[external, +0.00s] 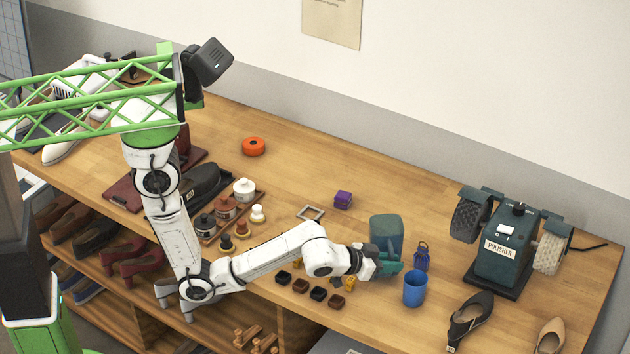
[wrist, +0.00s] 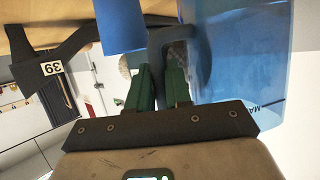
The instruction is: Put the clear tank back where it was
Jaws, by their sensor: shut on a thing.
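The clear tank (external: 386,231) is a see-through, blue-tinted container at the right-centre of the bench, beyond my gripper (external: 388,262). In the wrist view the tank (wrist: 245,60) fills the right side, with part of a printed word on its wall. There my gripper (wrist: 163,80) has its green fingers on either side of the tank's dark blue handle (wrist: 178,50) and is shut on it. In the external view the gripper hides the handle and the tank's lower part. I cannot tell whether its base touches the bench.
A blue cup (external: 414,289) and a small blue lantern-like thing (external: 421,257) stand close right of my gripper. A polisher (external: 503,246) and shoes (external: 470,316) lie farther right. Several small dark blocks (external: 318,293) sit in front. A square frame (external: 310,212) lies left of the tank.

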